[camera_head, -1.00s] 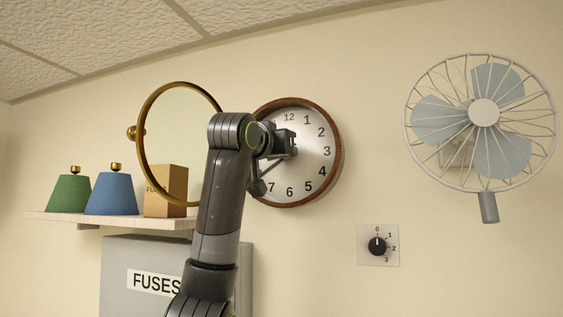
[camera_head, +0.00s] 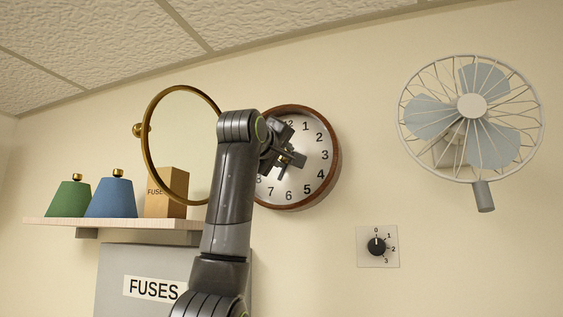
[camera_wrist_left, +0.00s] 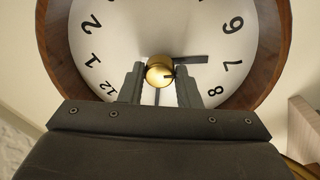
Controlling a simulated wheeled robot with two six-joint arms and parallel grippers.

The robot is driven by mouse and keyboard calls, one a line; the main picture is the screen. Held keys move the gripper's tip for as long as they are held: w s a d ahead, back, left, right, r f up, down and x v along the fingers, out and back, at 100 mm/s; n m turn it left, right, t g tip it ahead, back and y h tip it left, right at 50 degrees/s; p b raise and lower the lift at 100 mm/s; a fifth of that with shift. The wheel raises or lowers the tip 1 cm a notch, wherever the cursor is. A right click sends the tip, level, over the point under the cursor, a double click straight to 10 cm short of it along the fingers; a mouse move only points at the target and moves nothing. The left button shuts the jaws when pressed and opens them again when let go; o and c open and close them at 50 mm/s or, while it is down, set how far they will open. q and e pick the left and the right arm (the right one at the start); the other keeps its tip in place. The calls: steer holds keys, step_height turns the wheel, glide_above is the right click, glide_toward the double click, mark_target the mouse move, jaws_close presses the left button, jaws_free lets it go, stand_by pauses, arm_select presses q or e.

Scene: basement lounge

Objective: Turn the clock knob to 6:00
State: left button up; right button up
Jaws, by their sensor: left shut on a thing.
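The round clock (camera_head: 328,172) has a brown wooden rim and a white face, and it hangs on the wall. In the left wrist view the clock (camera_wrist_left: 265,45) appears rotated, with 12 at lower left and 6 at upper right. The brass knob (camera_wrist_left: 158,70) sits at its centre. My left gripper (camera_wrist_left: 160,80) is shut on the knob, a finger on each side. A thick dark hand (camera_wrist_left: 200,59) points near 7. A thinner hand (camera_wrist_left: 157,97) points down between the fingers, roughly toward 10. In the head view my left gripper (camera_head: 292,159) hides the clock's centre and left side.
A shelf (camera_head: 110,225) holds green and blue shades and a box (camera_head: 165,195). A fuse box (camera_head: 130,265) is below. A dial (camera_head: 376,246) and wall fan (camera_head: 472,107) are at right.

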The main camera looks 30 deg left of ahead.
arm_select(q)
steer(key=shift+n+b, duration=0.7)
steer(key=shift+n, duration=1.8)
steer(key=o, duration=1)
steer(key=b+v, duration=0.4)
steer(key=v, duration=0.4)
steer(key=b+v, duration=0.4)
steer(key=v, duration=0.5)
steer(key=shift+s+d, duration=0.2)
steer(key=shift+d, duration=0.05)
